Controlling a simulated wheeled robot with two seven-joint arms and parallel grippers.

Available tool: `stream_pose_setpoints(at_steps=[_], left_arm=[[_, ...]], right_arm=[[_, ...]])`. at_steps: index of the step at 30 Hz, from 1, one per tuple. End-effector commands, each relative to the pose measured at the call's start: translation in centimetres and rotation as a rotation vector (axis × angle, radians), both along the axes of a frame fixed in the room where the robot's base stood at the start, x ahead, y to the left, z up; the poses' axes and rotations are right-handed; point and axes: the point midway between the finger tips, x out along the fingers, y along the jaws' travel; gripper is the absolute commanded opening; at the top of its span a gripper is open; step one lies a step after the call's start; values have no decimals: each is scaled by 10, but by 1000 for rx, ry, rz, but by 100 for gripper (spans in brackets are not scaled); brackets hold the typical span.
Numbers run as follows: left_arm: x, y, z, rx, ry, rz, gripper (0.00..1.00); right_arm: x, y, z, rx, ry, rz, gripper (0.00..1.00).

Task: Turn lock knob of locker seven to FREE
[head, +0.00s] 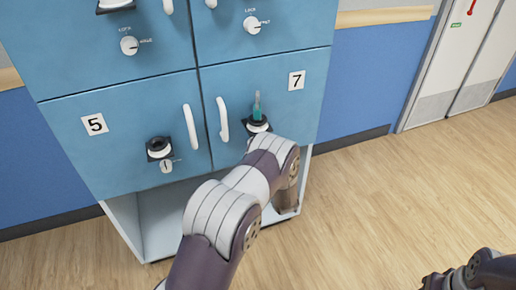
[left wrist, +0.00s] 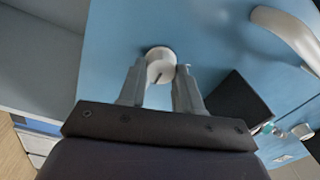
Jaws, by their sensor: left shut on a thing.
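Locker seven is the blue door with the number 7 plate (head: 296,80) in the head view. My left arm reaches across to its lower part and hides its lock knob there. In the left wrist view the round white lock knob (left wrist: 160,60) sits between the fingers of my left gripper (left wrist: 160,75), which is shut on it. A short dark mark shows on the knob face. The LOCK and FREE lettering is not visible. Part of my right arm shows at the bottom right of the head view, but its gripper is not visible.
A black holder (head: 257,127) with a teal item (head: 257,108) is on locker seven, close above my wrist. Its white handle (head: 223,120) is to the left. Locker five's knob (head: 166,166) is further left. The wood floor (head: 370,210) at right is clear.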

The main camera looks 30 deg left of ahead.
Motion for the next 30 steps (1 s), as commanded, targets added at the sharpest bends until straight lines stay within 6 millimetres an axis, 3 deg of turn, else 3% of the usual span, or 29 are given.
stream_pose_setpoints(at_steps=[8, 9, 10, 11, 20, 23, 30], left_arm=[[0, 0, 0, 1, 2, 0, 3], [0, 0, 0, 1, 1, 0, 47], [0, 0, 0, 1, 1, 0, 56], [0, 0, 0, 1, 1, 0, 59], [-2, -2, 0, 0, 1, 0, 59], [-11, -14, 0, -1, 4, -4, 59], [-53, -64, -2, 1, 3, -6, 59]], right_arm=[[0, 0, 0, 0, 0, 0, 52], [0, 0, 0, 0, 0, 0, 52], [0, 0, 0, 0, 0, 0, 52], [0, 0, 0, 0, 0, 0, 52], [0, 0, 1, 0, 0, 0, 52], [0, 0, 4, 0, 0, 0, 52], [0, 0, 14, 0, 0, 0, 52]])
